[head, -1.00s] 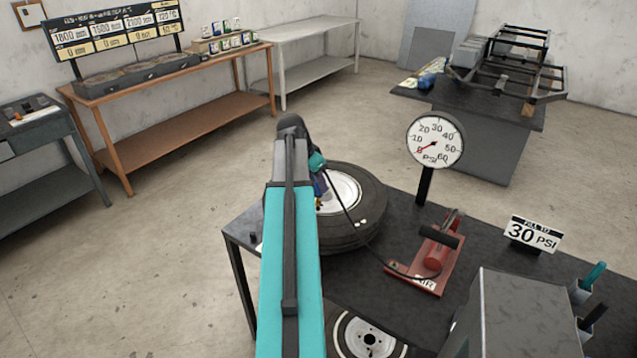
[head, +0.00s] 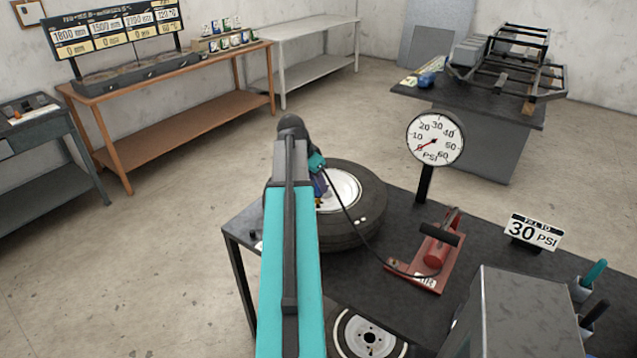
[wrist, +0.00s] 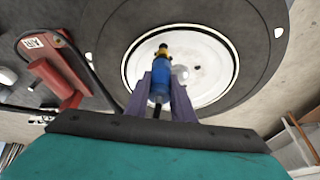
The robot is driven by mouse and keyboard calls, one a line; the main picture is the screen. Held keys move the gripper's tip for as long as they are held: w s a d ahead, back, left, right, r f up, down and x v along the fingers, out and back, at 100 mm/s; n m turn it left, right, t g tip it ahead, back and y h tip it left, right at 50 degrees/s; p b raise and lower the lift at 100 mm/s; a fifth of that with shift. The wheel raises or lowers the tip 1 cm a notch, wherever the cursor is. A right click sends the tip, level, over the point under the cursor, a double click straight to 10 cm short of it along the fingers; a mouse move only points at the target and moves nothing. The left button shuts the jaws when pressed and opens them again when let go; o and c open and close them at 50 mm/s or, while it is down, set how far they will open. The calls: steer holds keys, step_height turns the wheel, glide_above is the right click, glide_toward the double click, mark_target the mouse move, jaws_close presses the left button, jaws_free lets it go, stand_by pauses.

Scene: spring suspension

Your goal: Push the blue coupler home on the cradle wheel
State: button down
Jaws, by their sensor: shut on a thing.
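The blue coupler (wrist: 158,80) is between the purple-grey fingers of my gripper (wrist: 160,90), which is shut on it. A brass-yellow piece (wrist: 163,52) shows at the coupler's far end, over the wheel's white rim (wrist: 208,65). I cannot tell how far the coupler sits on the valve. In the head view the cradle wheel (head: 355,232) lies flat at the bench's left end. My gripper (head: 319,190) is over its rim there, partly hidden by my arm. A black hose (head: 354,222) runs from the coupler to the red pump (head: 437,252).
A round PSI gauge (head: 434,138) stands behind the pump, its needle near 0. A "30 PSI" sign (head: 534,233) stands to the right on the dark bench (head: 400,312). A grey box (head: 520,315) fills the near right. A second wheel (head: 368,337) is lower down.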

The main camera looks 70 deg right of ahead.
steer(key=shift+f+b, duration=0.35)
steer(key=shift+f, duration=0.35)
stand_by(0.4)
steer(key=c, duration=1.5)
jaws_free()
steer(key=shift+o, duration=0.2)
steer(key=shift+r, duration=0.15)
steer(key=shift+r+p, duration=1.8)
steer(key=shift+r, duration=1.6)
